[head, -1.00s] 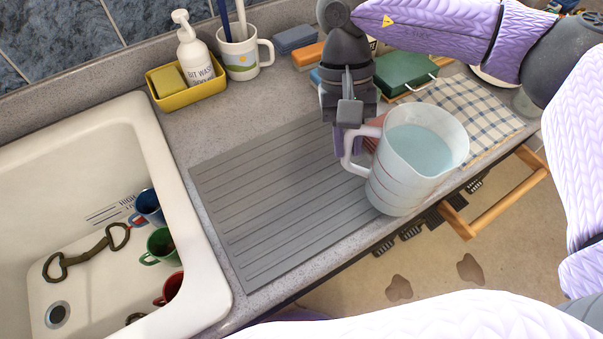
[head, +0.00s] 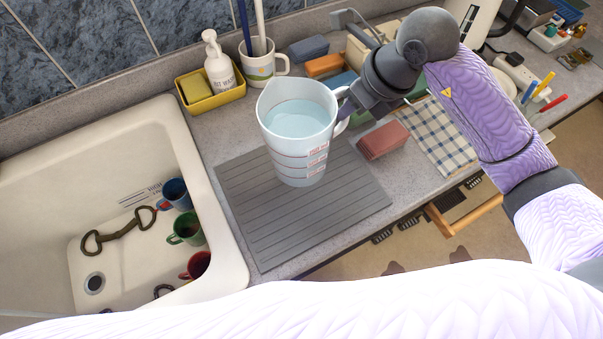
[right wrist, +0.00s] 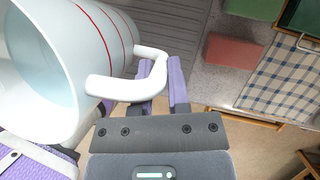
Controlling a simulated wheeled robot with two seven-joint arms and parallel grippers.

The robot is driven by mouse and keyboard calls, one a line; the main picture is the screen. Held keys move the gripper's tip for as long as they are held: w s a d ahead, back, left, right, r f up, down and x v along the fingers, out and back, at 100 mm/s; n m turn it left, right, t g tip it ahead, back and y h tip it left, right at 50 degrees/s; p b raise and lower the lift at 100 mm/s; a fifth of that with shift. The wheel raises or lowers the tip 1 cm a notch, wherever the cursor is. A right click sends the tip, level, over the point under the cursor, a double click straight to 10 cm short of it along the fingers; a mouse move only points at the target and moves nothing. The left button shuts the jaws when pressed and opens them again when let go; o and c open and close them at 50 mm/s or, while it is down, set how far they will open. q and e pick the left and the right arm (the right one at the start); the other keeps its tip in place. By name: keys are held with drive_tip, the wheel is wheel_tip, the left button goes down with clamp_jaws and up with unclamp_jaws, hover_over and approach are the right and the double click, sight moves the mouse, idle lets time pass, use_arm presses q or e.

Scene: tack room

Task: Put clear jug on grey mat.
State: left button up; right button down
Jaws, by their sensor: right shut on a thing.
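The clear jug (head: 297,135) holds pale bluish liquid and has red markings on its side. It is upright over the back part of the ribbed grey mat (head: 300,222). I cannot tell whether its base touches the mat. My right gripper (head: 347,104) is shut on the jug's handle, at the jug's right side. In the right wrist view the purple fingers (right wrist: 166,82) close around the white handle (right wrist: 128,88), and the jug's open mouth faces left. My left gripper is not in view.
The white sink (head: 228,255) with several mugs lies left of the mat. A yellow caddy (head: 213,102) with a soap bottle and a mug (head: 264,68) with brushes stand behind. A reddish block (head: 384,140) and a checked cloth (head: 436,135) lie right. The mat's front is clear.

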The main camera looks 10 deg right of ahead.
drive_tip(key=shift+m, duration=0.3)
drive_tip(key=f, duration=0.5)
drive_tip(key=f+b, duration=0.1)
drive_tip(key=f, duration=0.4)
drive_tip(key=shift+d, duration=0.2)
drive_tip(key=c, duration=0.6)
unclamp_jaws()
drive_tip(key=shift+r, duration=0.1)
use_arm(q)
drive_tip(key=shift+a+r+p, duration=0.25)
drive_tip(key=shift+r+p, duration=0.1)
drive_tip(key=shift+p, duration=0.35)
use_arm(e)
drive_tip(key=v, duration=1.2)
drive_tip(key=shift+a, duration=0.2)
